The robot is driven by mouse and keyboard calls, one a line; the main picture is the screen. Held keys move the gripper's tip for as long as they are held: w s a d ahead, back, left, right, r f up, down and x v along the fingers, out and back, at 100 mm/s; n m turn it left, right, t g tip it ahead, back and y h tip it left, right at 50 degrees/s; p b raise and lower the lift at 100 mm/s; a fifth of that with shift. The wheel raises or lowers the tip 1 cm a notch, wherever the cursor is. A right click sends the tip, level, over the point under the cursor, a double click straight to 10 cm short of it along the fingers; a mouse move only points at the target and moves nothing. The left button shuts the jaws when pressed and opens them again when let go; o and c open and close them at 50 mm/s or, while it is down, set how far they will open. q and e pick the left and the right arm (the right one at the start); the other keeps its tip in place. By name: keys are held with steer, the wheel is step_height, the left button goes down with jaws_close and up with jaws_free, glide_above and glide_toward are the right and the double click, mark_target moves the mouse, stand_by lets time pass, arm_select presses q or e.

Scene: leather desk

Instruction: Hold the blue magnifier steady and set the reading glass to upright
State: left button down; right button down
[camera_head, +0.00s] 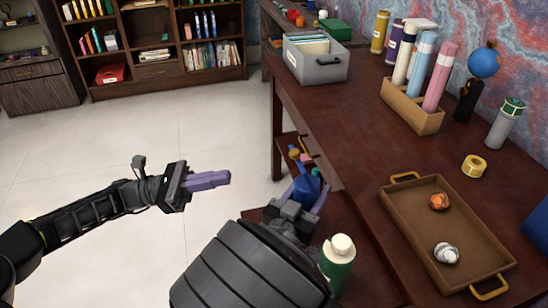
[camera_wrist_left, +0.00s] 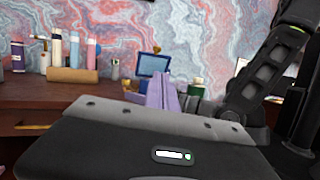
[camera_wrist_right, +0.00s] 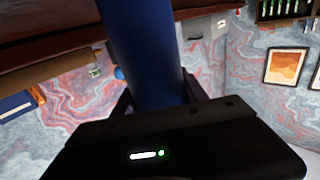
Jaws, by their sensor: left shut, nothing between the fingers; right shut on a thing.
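My right gripper (camera_head: 305,196) is shut on a blue thing, taken as the blue magnifier (camera_head: 306,184), over the lower surface left of the desk. In the right wrist view a thick blue shaft (camera_wrist_right: 145,55) rises between the dark fingers (camera_wrist_right: 157,100); its far end is outside the picture. No lens can be made out, and I cannot tell its tilt. My left gripper (camera_head: 222,179) is shut and empty, its lavender fingers pointing right, apart from the magnifier. They also show in the left wrist view (camera_wrist_left: 162,92).
The desk (camera_head: 350,130) bears a tray (camera_head: 408,237) with two balls, a tube rack (camera_head: 412,108), yellow tape (camera_head: 475,166) and a grey file box (camera_head: 316,62). A green bottle (camera_head: 337,265) stands near my right wrist. Open floor lies beyond my left gripper.

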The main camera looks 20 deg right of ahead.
arm_select(q)
steer(key=shift+w+a+r+t+h, duration=0.2)
steer(key=shift+w+a+t+h, duration=0.15)
steer(key=shift+a+t+h, duration=0.15)
glide_toward(301, 166)
steer(key=d+r, duration=0.3)
steer(key=d, duration=0.2)
steer(key=shift+w+a+r, duration=0.1)
steer(key=shift+w+r, duration=0.05)
steer(key=shift+w, duration=0.25)
